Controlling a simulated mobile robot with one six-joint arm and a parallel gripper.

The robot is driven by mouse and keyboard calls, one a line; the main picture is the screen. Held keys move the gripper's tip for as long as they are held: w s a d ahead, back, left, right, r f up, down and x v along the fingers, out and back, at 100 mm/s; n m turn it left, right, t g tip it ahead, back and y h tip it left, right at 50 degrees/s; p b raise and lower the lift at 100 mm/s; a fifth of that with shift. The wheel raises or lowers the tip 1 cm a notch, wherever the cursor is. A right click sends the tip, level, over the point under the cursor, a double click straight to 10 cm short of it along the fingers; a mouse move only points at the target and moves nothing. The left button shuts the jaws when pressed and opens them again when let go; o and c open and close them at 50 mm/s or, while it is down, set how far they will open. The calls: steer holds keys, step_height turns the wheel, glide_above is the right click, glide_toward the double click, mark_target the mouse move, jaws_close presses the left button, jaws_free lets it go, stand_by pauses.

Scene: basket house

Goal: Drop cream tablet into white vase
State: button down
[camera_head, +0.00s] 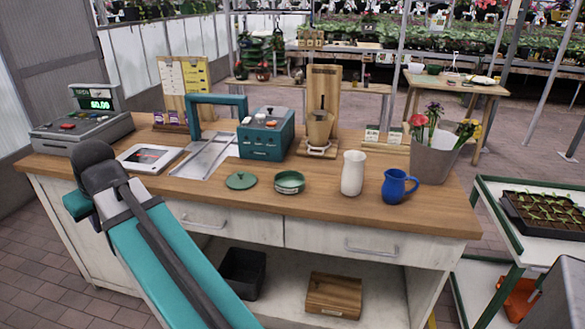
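The white vase (352,175) stands upright on the counter right of centre, left of a blue jug. Its inside cannot be seen from here. My teal arm (170,255) rises from the bottom edge to a dark joint in front of the counter's left part. My gripper does not show, so its state and anything in it are hidden.
The blue jug (397,187) stands close to the vase. A green bowl (289,182) and green lid (240,181) lie to its left. A teal machine (266,137), cash register (80,128) and flower bucket (434,160) crowd the counter. Its front strip is mostly clear.

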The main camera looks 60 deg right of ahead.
steer(key=shift+w+a, duration=0.1)
steer(key=shift+a, duration=0.05)
steer(key=s+d+r+m+g+h+p, duration=0.15)
steer(key=s+d+m, duration=0.3)
steer(key=d, duration=0.75)
steer(key=s+d+r+m+g+h+p, duration=0.1)
steer(key=s+d+r+m+h+p, duration=0.3)
steer(key=d, duration=0.8)
steer(key=s+d+r+m+g+p, duration=0.1)
steer(key=s+d+m+g, duration=0.15)
steer(key=d+m, duration=0.65)
steer(key=s+d+r+m+g+p, duration=0.2)
steer(key=s+d+m, duration=0.1)
steer(key=s+d, duration=0.5)
steer(key=s+d+r+m+g+y+p, duration=0.1)
steer(key=s+d+m, duration=0.3)
steer(key=s+d, duration=0.5)
steer(key=s+d+r+m+g+y+p, duration=0.1)
steer(key=s+d+r+m+g+p, duration=0.1)
steer(key=s+d, duration=0.7)
steer(key=s+r+m+p, duration=0.1)
steer(key=s+r+m, duration=0.1)
steer(key=s, duration=0.1)
steer(key=shift+s+g, duration=0.15)
steer(key=shift+g, duration=0.15)
steer(key=shift+f+b, duration=1.65)
steer(key=shift+f, duration=1.3)
